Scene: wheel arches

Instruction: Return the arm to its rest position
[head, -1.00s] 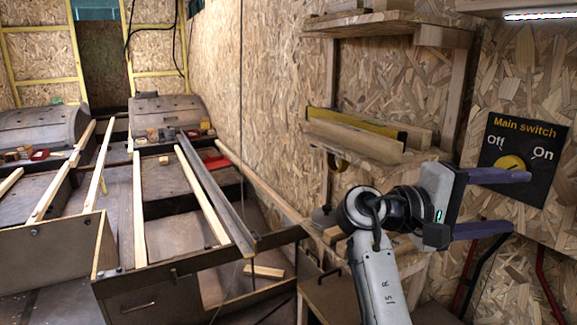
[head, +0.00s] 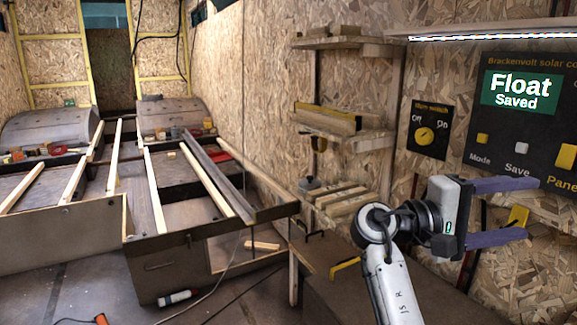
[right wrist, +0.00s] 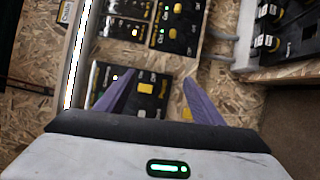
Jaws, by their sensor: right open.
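My right gripper (head: 532,211) is open and empty in the head view, with its two purple fingers apart and pointing right. It is raised in front of the chipboard wall, below the solar control panel (head: 530,115). In the right wrist view the open fingers (right wrist: 155,92) reach toward black panels with yellow knobs on the wall. The white right forearm (head: 390,285) rises from the bottom edge of the head view. The main switch (head: 424,135) is on the wall to the left of the gripper, with a yellow knob, apart from the fingers. My left gripper is not seen.
Wall shelves (head: 345,135) with wood pieces stand left of the right arm. A bench (head: 345,265) with a yellow-handled tool lies below it. A wooden frame with long slats (head: 205,185) fills the left. The solar panel reads "Float" and "Saved".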

